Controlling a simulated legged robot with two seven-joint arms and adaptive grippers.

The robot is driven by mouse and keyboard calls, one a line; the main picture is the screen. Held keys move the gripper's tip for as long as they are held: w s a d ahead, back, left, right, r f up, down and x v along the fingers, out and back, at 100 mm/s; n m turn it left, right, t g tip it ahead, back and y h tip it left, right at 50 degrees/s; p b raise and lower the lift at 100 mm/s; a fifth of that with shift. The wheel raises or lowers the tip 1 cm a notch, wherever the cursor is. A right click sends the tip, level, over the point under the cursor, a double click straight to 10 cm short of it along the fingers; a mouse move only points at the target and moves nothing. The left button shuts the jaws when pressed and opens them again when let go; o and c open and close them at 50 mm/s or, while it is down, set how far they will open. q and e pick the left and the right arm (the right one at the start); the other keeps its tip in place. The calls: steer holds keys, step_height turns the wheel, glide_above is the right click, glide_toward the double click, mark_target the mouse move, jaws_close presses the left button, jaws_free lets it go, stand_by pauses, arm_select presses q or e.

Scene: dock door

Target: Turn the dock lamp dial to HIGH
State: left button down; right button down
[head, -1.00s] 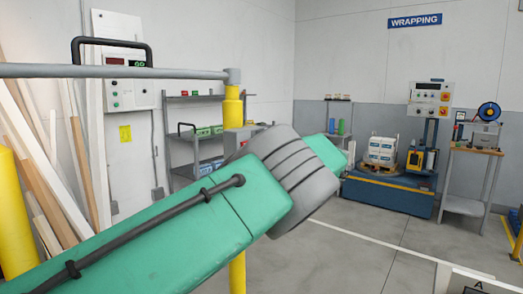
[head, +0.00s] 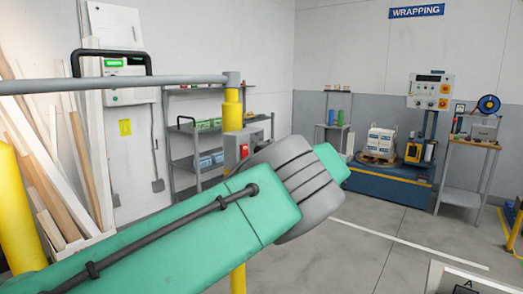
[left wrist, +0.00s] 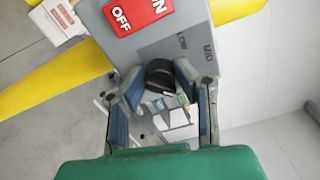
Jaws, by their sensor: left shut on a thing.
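A black dial (left wrist: 160,72) is on the box's lower part. My left gripper (left wrist: 160,80) is shut on the dial, with one finger on each side. Which mark the dial points to, and any HIGH label, cannot be made out. In the head view the box (head: 237,139) shows partly above my green left arm, beside a yellow post. My left gripper is hidden there, and my right gripper is not in view.
A grey rail (head: 150,81) runs across the left to the yellow post (head: 232,113). Planks (head: 45,150) lean at the left wall. A wall panel (head: 128,80) is behind the rail. Shelving (head: 195,140) and a wrapping machine (head: 400,180) stand farther back, past open floor.

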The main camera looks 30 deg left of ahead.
arm_select(q)
steer(key=shift+w+d+f+m+p, duration=0.15)
steer(key=shift+d+m+p, duration=0.15)
steer(key=shift+m, duration=0.6)
steer(key=shift+f, duration=0.1)
steer(key=c, duration=1.3)
jaws_free()
steer(key=shift+w+d, duration=0.1)
steer(key=shift+w, duration=0.1)
steer(key=d, duration=1.2)
steer(key=shift+s+d, duration=0.15)
steer(key=shift+s, duration=0.25)
